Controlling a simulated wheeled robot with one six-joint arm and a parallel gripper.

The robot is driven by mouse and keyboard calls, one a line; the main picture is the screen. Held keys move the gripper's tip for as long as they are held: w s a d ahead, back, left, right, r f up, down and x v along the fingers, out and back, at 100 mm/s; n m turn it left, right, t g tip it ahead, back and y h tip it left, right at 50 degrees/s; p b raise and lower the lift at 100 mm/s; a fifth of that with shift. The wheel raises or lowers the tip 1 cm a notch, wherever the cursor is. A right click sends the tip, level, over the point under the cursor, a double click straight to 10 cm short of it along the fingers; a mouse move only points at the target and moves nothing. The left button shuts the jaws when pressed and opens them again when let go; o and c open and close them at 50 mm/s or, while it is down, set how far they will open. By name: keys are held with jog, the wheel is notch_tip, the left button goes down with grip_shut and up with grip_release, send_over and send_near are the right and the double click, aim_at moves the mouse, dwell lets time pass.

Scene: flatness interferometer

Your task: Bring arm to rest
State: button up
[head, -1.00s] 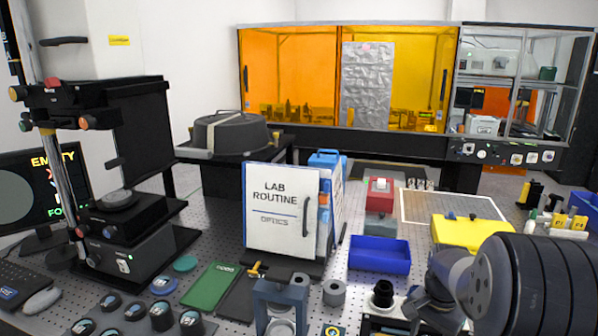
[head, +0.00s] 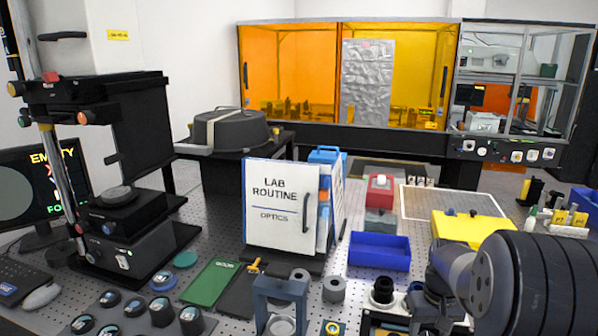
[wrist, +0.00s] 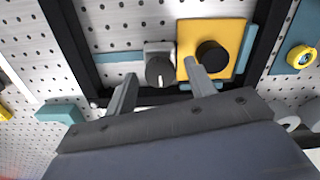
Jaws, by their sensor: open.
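My arm shows at the lower right of the head view, its large dark ribbed joint (head: 535,285) and a grey link reaching down over the bench. In the wrist view my gripper (wrist: 160,71) is open, its two grey fingers apart with nothing held between them. A grey block with a black dial (wrist: 160,72) lies beyond and between the fingers. A yellow plate with a black knob (wrist: 211,54) is beside the right fingertip. I cannot tell whether the fingers touch either. The gripper's fingers cannot be made out in the head view.
The perforated bench (head: 220,235) is crowded. A white LAB ROUTINE binder (head: 275,235), a blue bin (head: 379,254) and a yellow case (head: 470,228) stand near my arm. A tall black instrument (head: 125,200) stands left. A black frame (wrist: 75,50) surrounds the dial and plate.

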jog(key=n, duration=0.6)
jog(key=shift+b, duration=0.35)
jog(key=shift+r, duration=1.75)
